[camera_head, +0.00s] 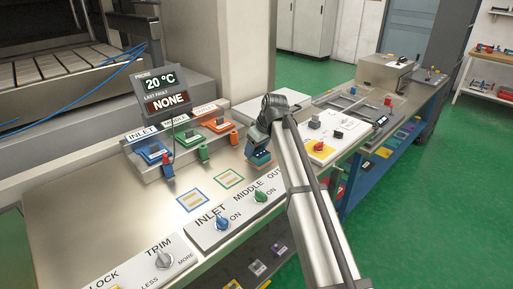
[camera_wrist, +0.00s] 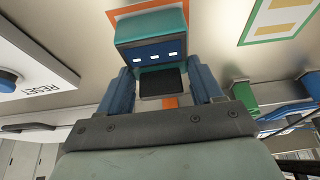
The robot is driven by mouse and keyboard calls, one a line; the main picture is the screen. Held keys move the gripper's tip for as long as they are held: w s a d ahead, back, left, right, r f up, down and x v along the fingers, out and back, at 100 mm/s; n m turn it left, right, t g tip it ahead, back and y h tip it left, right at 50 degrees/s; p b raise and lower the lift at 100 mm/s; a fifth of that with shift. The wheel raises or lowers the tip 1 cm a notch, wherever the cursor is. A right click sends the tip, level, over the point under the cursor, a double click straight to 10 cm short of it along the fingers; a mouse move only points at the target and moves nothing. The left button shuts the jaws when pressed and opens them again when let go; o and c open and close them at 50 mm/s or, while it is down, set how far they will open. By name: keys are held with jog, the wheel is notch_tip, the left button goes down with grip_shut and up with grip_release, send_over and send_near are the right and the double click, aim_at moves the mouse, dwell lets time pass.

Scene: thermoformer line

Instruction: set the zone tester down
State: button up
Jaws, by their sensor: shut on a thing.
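The zone tester (camera_wrist: 152,50) is a teal block with a dark blue face and three white marks. My gripper (camera_wrist: 162,88) is shut on it, one blue finger on each side. In the head view the tester (camera_head: 259,156) is partly hidden by my gripper (camera_head: 262,140). It is at the orange-outlined square (camera_wrist: 172,101) on the steel bench, whose edge shows around it in the wrist view. I cannot tell whether its underside touches the bench.
A green-outlined square (camera_head: 229,178) and a blue-outlined square (camera_head: 192,200) lie free to the left. A rack with blue, green and orange plugs (camera_head: 183,146) stands behind. A knob panel (camera_head: 240,212) runs along the front; a white panel (camera_head: 325,138) is at right.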

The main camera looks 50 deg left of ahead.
jog(key=shift+f, duration=0.15)
jog(key=o, duration=1.2)
jog(key=shift+o, duration=0.2)
jog(key=v, duration=1.2)
jog(key=shift+r, duration=0.25)
